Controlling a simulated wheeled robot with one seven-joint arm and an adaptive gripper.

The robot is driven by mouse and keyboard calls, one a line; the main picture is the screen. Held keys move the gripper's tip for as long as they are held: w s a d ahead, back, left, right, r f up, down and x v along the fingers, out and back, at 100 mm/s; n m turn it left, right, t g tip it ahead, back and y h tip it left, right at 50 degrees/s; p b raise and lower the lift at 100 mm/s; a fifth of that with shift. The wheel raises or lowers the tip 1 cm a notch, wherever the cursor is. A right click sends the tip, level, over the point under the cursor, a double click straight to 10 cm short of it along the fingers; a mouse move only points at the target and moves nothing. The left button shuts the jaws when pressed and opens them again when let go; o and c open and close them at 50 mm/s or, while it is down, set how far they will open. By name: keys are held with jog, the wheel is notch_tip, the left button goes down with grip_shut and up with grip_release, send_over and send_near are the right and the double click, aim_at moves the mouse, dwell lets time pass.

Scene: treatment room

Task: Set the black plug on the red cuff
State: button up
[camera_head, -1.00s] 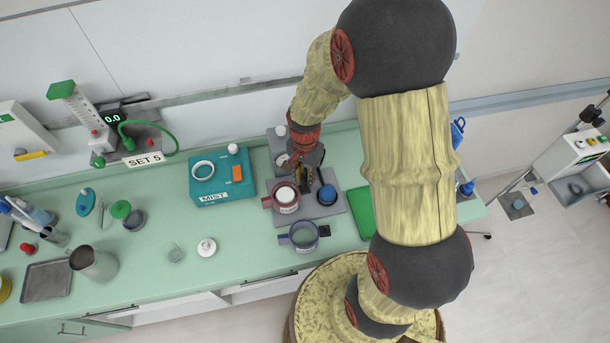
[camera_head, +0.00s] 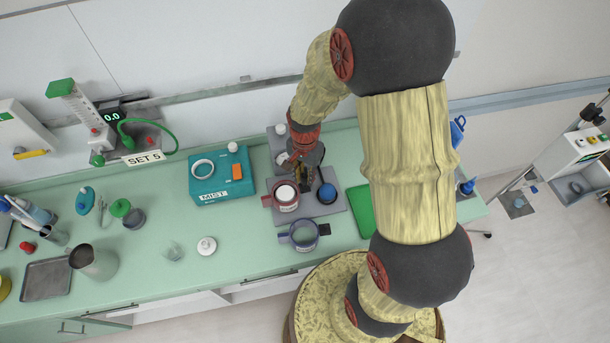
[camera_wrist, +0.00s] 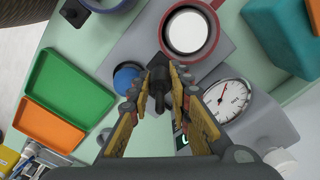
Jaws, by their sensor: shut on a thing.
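The red cuff (camera_head: 284,204), a round cup-like piece with a side handle and a white disc inside, stands on a grey plate (camera_head: 328,218). It also shows at the top of the wrist view (camera_wrist: 217,32), with a dark block on its near side. My gripper (camera_wrist: 160,92) is shut on the black plug (camera_wrist: 160,74), which sits between its yellow-sided fingers. In the head view my gripper (camera_head: 306,184) hangs just right of the red cuff. The plug appears beside the cuff, apart from its opening; its height above the plate is unclear.
A blue knob (camera_head: 327,193) is close to my gripper on the right. A blue cuff (camera_head: 304,236) stands in front. A dial gauge (camera_wrist: 228,98) is near my gripper. A teal box (camera_head: 210,188) stands left; a green tray (camera_head: 362,222) lies right.

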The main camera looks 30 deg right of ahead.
jog(key=shift+f+b, duration=0.9)
jog(key=shift+f, duration=0.65)
dwell(1.5)
jog(key=o, duration=1)
jog(key=shift+r+p, duration=2.6)
jog(key=shift+r, duration=0.95)
